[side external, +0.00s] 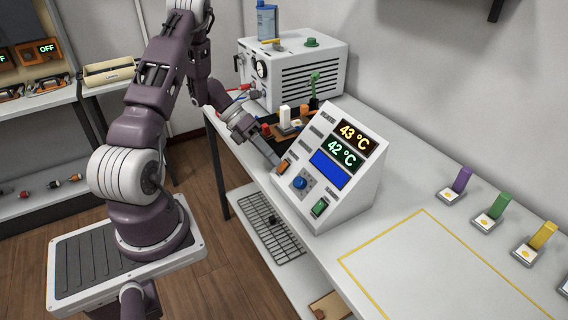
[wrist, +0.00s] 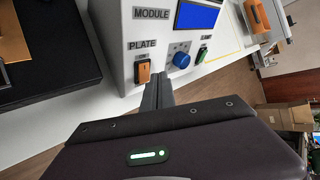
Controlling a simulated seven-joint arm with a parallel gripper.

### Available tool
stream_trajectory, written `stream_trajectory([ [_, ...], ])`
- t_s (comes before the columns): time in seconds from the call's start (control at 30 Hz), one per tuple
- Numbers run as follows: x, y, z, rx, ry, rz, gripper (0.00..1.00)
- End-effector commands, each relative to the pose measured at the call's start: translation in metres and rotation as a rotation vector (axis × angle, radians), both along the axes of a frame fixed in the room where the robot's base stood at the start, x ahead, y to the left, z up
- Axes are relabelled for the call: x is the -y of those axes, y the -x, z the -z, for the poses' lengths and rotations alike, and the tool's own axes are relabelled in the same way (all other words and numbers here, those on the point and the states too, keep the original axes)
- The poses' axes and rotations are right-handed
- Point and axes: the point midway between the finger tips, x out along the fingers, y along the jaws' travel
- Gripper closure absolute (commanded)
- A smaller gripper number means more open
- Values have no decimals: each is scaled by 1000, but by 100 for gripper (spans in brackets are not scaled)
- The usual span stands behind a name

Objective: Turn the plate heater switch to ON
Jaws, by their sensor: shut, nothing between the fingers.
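The white control box (side external: 325,205) stands on the bench with displays reading 43 °C and 42 °C. The orange plate switch (side external: 283,166) is at the left of its sloped front. In the wrist view the orange switch (wrist: 144,73) sits under the label PLATE, with small ON lettering above it. Which way it is tilted is hard to tell. My gripper (side external: 276,162) is shut and empty, its tips close to the switch. In the wrist view my gripper (wrist: 158,80) is just right of and below the switch. Whether they touch cannot be told.
A blue knob (side external: 300,183) and a green lamp switch (side external: 320,207) sit right of the plate switch. A grey vented unit (side external: 290,70) stands behind. Purple, green and yellow upright pieces (side external: 495,208) are at the right. The yellow-outlined bench area (side external: 430,270) is clear.

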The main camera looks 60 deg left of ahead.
Motion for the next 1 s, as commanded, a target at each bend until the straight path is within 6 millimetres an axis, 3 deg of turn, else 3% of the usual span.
stream_trajectory([
  [0.27,0,1,-1,0,0,0,100],
  [0.7,0,35,-26,0,0,-2,100],
  [1.0,0,41,-30,0,1,0,100],
])
